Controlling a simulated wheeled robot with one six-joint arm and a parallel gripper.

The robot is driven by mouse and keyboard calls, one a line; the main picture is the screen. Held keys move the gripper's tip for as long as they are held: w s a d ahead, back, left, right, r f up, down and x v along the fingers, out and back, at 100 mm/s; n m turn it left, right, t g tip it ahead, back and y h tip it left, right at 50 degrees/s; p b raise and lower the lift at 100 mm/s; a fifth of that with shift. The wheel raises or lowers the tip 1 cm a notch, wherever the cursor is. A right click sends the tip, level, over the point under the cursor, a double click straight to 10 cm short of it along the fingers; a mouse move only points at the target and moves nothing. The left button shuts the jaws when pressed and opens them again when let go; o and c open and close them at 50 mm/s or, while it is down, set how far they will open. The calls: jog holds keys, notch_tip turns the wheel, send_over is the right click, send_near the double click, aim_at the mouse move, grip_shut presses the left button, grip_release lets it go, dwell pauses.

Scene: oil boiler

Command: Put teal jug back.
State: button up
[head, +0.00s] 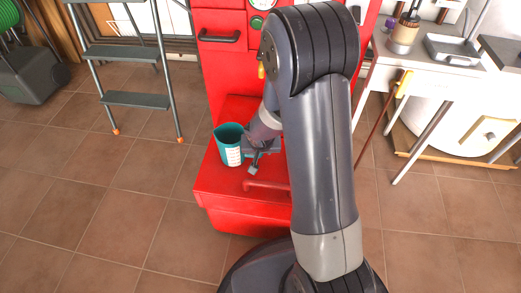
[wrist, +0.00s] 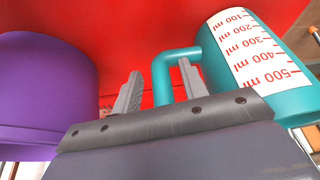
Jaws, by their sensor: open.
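The teal jug (head: 229,146) stands on the red ledge (head: 222,184) of the boiler, with a white scale label on its side. It fills the right of the wrist view (wrist: 252,60), with its handle turned toward my gripper. My gripper (head: 255,165) is just right of the jug in the head view. In the wrist view my gripper (wrist: 158,88) is open, with one finger on each side of the handle's bar. The right finger appears within the handle loop. I cannot tell whether either finger touches it.
A purple container (wrist: 40,90) is close on the left in the wrist view. A grey stepladder (head: 134,99) stands left of the boiler. A white table (head: 420,70) with tools and a tray is on the right.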

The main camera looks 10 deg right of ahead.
jog(key=p+v, duration=0.5)
jog(key=v, duration=0.7)
jog(key=shift+r, duration=0.2)
jog(key=shift+w+f, duration=0.1)
jog(key=b+x, duration=0.5)
jog(key=x, duration=0.7)
jog(key=shift+f, duration=0.35)
jog(key=shift+r+p, duration=0.35)
jog(key=shift+r, duration=0.15)
jog(key=shift+r+p, duration=0.3)
jog(key=shift+r, duration=0.35)
